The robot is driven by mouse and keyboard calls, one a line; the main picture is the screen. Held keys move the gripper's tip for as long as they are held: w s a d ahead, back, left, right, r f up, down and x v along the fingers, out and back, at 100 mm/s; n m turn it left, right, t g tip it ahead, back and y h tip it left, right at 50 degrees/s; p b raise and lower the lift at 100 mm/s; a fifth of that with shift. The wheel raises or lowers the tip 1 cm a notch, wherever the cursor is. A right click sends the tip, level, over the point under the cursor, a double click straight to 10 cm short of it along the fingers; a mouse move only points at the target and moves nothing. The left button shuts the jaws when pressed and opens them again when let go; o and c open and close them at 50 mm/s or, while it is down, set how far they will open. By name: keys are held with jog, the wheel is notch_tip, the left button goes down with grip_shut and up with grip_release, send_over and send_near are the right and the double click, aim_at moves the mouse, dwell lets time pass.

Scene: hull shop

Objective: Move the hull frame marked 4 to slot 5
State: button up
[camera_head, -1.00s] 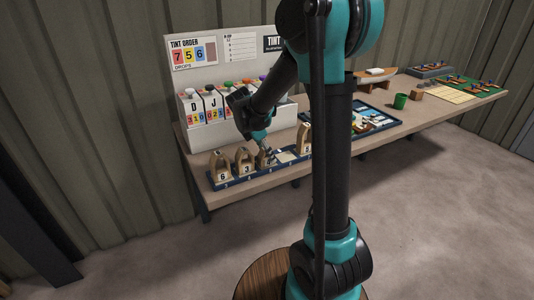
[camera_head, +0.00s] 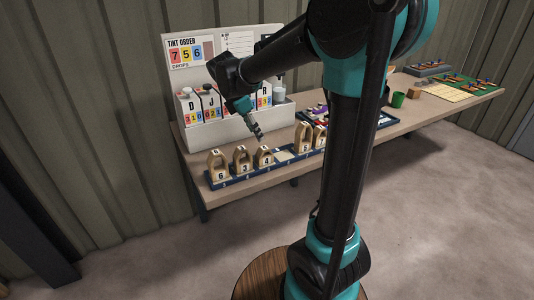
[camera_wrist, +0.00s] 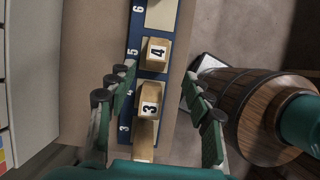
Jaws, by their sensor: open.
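The hull frame marked 4 (camera_head: 265,158) is a small wooden arch standing upright in the dark blue slotted rack (camera_head: 236,181), third from the left. In the wrist view, frame 4 (camera_wrist: 157,55) stands beside the printed 5 on the rack (camera_wrist: 131,42). The frame marked 3 (camera_wrist: 147,108) is beside it, near the printed 4. My gripper (camera_head: 259,136) is open and empty, above frame 4 and apart from it. In the wrist view, my gripper's fingers (camera_wrist: 160,88) are spread wide on both sides of the rack.
Frame 6 (camera_head: 219,167) stands at the rack's left end. A bare pale slot pad (camera_head: 284,156) lies right of frame 4, beside the printed 6 in the wrist view. More frames (camera_head: 303,137) stand beyond it. The tint bottle stand (camera_head: 212,134) is close behind the rack.

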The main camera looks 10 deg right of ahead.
jog(key=s+d+f+m+t+y, duration=0.1)
jog(key=s+d+f+m+y, duration=0.1)
jog(key=s+d+f+m, duration=0.2)
jog(key=s+d+f+m+t+y, duration=0.1)
jog(key=s+d+f+m, duration=0.3)
jog(key=s+f+m, duration=0.7)
jog(key=s+m+y, duration=0.1)
jog(key=s+m, duration=0.4)
jog(key=m, duration=0.1)
jog(key=shift+f+t, duration=0.2)
jog(key=shift+t, duration=0.2)
